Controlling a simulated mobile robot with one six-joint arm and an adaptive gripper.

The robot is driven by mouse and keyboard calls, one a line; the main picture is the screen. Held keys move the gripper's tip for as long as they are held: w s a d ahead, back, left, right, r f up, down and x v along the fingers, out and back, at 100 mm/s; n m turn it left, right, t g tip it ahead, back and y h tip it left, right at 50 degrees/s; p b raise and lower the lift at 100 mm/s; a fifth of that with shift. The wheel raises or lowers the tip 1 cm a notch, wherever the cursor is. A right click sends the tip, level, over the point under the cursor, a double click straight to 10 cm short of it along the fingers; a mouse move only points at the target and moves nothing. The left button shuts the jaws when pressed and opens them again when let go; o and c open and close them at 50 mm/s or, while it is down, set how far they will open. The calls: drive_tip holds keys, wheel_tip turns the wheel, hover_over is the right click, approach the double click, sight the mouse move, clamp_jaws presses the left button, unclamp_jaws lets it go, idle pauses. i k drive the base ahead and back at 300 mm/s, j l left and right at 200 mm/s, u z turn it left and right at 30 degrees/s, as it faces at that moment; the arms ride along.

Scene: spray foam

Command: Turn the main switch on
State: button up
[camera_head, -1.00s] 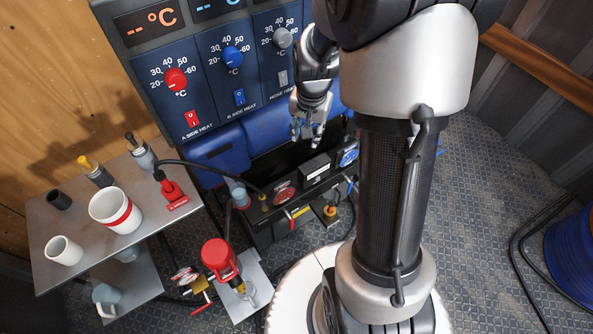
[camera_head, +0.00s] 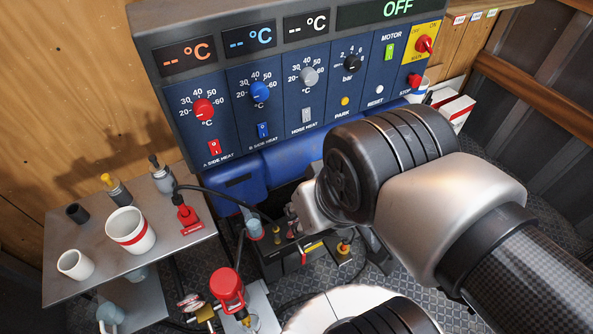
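The main switch (camera_head: 424,44) is a red rotary knob on a yellow plate at the upper right of the blue control panel (camera_head: 284,127). The plate carries an ON mark at its upper right, and the display (camera_head: 398,9) above reads OFF. My gripper (camera_head: 294,226) is below the panel, left of my arm's large wrist joint, well apart from the switch. My arm hides most of it, so its fingers cannot be made out.
A metal shelf (camera_head: 85,283) with cups and small bottles stands at the left. A red-topped pump (camera_head: 229,290) stands at the bottom. White boxes (camera_head: 458,110) sit right of the panel, under a wooden rail. The space in front of the switch is clear.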

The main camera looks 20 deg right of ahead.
sight(424, 43)
drive_tip(key=l+z, duration=0.1)
drive_tip(key=z, duration=1.25)
drive_tip(key=i+j+z, duration=0.15)
drive_tip(key=i, duration=0.3)
drive_tip(key=i+j+z, duration=0.15)
drive_tip(key=i+j, duration=0.15)
drive_tip(key=i, duration=0.15)
